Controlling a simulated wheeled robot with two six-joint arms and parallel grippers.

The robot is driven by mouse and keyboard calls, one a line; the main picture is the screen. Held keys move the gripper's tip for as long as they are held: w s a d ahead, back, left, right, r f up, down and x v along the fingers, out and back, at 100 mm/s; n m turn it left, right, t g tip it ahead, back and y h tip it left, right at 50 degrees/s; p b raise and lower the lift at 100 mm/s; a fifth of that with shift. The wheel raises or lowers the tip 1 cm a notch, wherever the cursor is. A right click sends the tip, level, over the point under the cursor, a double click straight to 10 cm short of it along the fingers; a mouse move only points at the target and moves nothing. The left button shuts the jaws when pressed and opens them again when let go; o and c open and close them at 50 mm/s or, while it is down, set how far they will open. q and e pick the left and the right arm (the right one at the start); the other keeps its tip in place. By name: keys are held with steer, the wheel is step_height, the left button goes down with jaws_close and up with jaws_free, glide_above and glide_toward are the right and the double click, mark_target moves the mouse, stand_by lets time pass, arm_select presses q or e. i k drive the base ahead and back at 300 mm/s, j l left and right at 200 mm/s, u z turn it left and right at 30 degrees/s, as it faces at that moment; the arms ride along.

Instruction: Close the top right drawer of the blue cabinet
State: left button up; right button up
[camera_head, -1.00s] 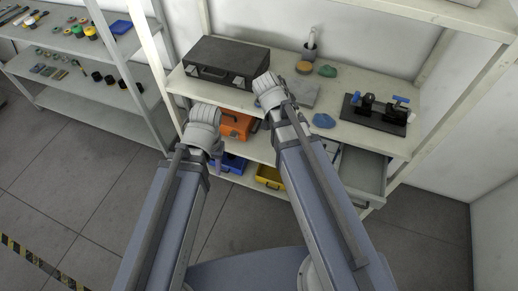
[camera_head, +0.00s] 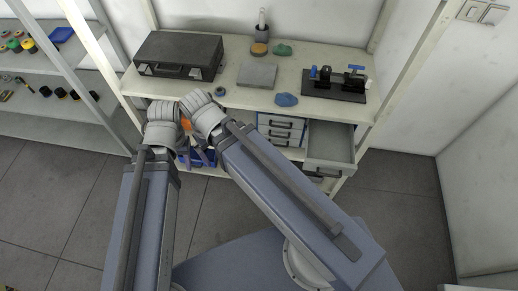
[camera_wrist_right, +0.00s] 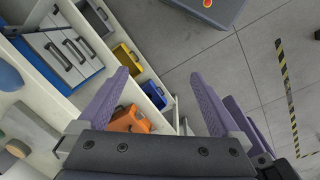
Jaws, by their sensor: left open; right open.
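The blue cabinet (camera_head: 285,117) stands on the shelf under the bench top, with several light-fronted drawers shut on its left side. Its top right drawer (camera_head: 330,143) sticks out, open and empty inside. Shut drawers of the cabinet (camera_wrist_right: 62,48) show at the upper left of the right wrist view.
The bench top (camera_head: 225,92) holds a dark case (camera_head: 180,53), a grey plate (camera_head: 257,75) and a black fixture (camera_head: 335,88). An orange case (camera_wrist_right: 130,119) and a yellow box (camera_wrist_right: 128,58) stand on lower shelves. Floor is clear right of the drawer.

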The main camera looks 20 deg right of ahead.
mark_target(329, 146)
steer(key=z, duration=1.8)
steer(key=k+j+z, duration=0.45)
steer(key=k+j, duration=0.1)
steer(key=k, duration=0.1)
